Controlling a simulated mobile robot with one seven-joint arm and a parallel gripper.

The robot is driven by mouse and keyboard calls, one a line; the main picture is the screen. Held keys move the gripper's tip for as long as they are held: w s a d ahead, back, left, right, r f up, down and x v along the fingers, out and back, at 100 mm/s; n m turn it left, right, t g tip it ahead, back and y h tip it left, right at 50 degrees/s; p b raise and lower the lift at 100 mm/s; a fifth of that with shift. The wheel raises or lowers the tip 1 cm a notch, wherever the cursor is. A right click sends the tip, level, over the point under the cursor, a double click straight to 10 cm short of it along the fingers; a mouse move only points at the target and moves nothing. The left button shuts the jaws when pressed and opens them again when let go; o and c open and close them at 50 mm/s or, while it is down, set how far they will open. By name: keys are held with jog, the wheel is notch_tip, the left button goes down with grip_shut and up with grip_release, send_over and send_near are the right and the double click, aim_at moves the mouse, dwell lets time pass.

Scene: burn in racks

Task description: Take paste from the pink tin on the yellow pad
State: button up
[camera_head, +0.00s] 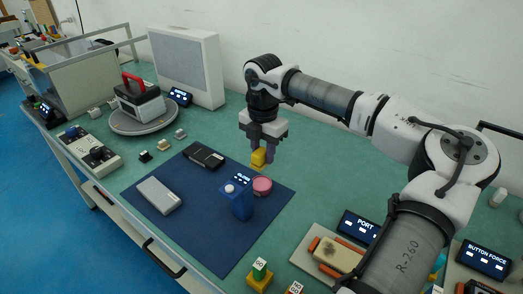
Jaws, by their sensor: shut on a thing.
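My gripper (262,153) points down over the dark blue mat (215,241) and is shut on a small yellow pad (258,158). The pink tin (262,187) is a low round tin standing on the mat just below the pad in the picture. The pad appears apart from the tin, with a small gap between them; its exact height above the tin cannot be told. Whether any paste is on the pad's underside is hidden.
A blue upright device (238,204) with a white knob stands right beside the tin, to its left. A black device (203,155) and a grey slab (159,195) lie on the mat. A tray with a tan block (340,254) is at the lower right.

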aim_at(264, 181)
jog(key=shift+w+d+f, duration=0.15)
jog(key=shift+f, duration=0.15)
jog(key=shift+f+b, duration=1.6)
jog(key=shift+f, duration=1.25)
jog(key=shift+f+b, duration=0.45)
jog(key=shift+b, duration=0.15)
jog(key=shift+r+p, duration=1.75)
jog(key=shift+r, duration=1.8)
